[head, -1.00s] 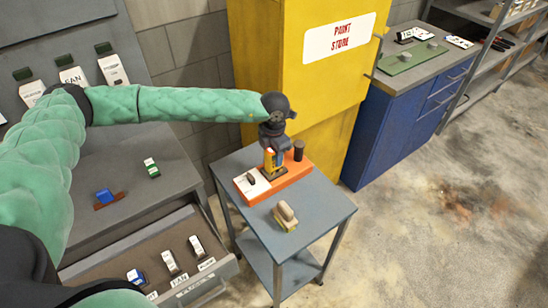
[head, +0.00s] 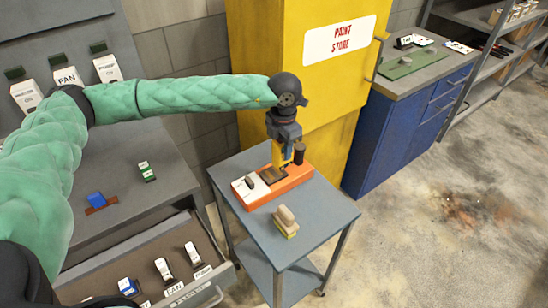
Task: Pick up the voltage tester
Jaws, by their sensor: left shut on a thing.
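The voltage tester (head: 277,155) is a small yellow upright piece above an orange holder (head: 292,182) on the grey cart. My left gripper (head: 285,148) points down over the holder and is shut on the tester. The tester's lower end is just above or at a dark recess (head: 273,174) in the holder; I cannot tell whether it is fully clear. The gripper's fingers partly hide the tester. My right gripper is not in view.
A black cylinder (head: 299,153) stands close right of the tester. A white plate (head: 250,187) fills the holder's left end. A tan and yellow block (head: 286,222) lies on the cart top (head: 327,214) in front. The yellow cabinet (head: 300,85) is close behind; an open drawer (head: 215,272) is at left.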

